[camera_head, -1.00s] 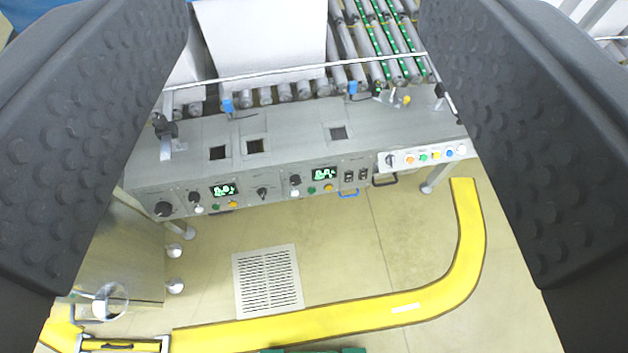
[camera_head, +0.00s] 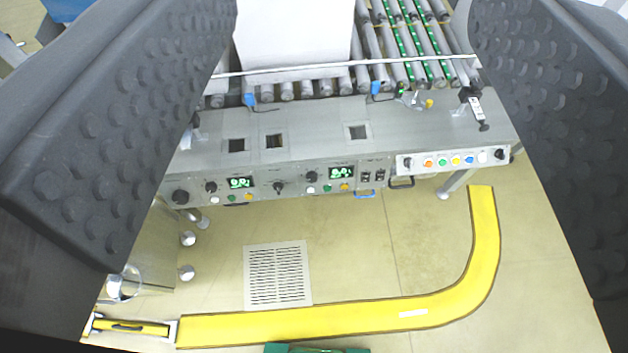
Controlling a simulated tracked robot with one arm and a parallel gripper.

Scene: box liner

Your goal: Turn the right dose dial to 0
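A grey machine (camera_head: 410,135) has a sloped control panel on its front. On the panel's right half, a black round dial (camera_head: 311,176) sits left of a lit display (camera_head: 341,172); I take it for the right dose dial. Its pointer and the digits are too small to read surely. A similar dial (camera_head: 211,187) sits by the left display (camera_head: 240,183), and another black knob (camera_head: 279,188) lies between the two groups. My gripper (camera_head: 355,270) is wide open and empty, its dark studded fingers at both sides of the picture. It is well apart from the dials.
A larger black knob (camera_head: 180,196) is at the panel's left end. A white button strip (camera_head: 455,160) is at the right. Blue and black handles stick out below the panel. The floor in front is open, with a grate (camera_head: 277,276) and a yellow line (camera_head: 400,312).

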